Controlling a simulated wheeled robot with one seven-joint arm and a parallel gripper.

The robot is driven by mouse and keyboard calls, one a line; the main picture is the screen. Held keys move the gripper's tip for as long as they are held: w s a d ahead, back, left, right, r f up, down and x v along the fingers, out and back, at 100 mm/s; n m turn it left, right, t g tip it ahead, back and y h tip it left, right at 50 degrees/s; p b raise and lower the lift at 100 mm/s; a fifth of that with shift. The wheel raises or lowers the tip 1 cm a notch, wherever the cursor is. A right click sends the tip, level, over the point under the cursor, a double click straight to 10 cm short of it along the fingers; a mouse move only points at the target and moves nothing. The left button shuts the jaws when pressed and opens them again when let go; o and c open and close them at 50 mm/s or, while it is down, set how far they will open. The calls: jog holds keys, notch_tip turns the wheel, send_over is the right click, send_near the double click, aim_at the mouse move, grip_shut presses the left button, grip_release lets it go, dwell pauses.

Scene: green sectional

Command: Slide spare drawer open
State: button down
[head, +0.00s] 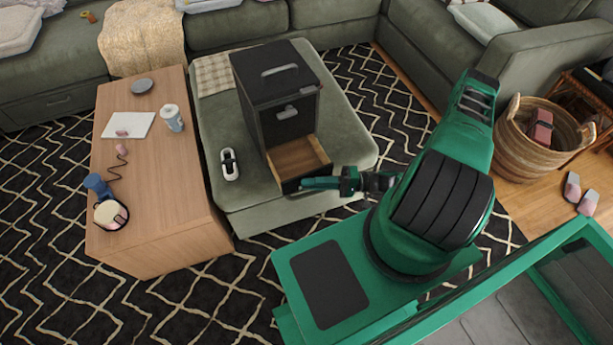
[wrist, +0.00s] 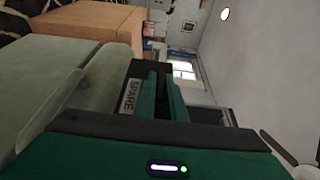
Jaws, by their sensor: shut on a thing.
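A black drawer cabinet (head: 275,90) stands on the green ottoman. Its lowest drawer (head: 300,157) is pulled out toward my base, and its bare wooden inside shows empty. In the wrist view a label reading SPARE (wrist: 130,95) is on the dark drawer front (wrist: 140,70). My gripper (head: 305,184) is at the front of this open drawer, with its green fingers (wrist: 172,97) shut at the drawer front. The handle itself is hidden behind the fingers. The upper drawer with a grey handle (head: 287,111) is closed.
The green ottoman (head: 235,190) carries the cabinet and a small white-and-black object (head: 229,164). A wooden table (head: 150,190) stands to the left with several small items. A wicker basket (head: 530,150) is at the right. Patterned rug surrounds the ottoman.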

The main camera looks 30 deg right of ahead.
jog(key=shift+f, duration=0.2)
jog(key=c, duration=1.8)
grip_release()
jog(key=shift+r, duration=0.1)
jog(key=shift+d, duration=0.1)
jog(key=v, duration=1)
jog(key=shift+s+d, duration=0.1)
jog(key=shift+d, duration=0.25)
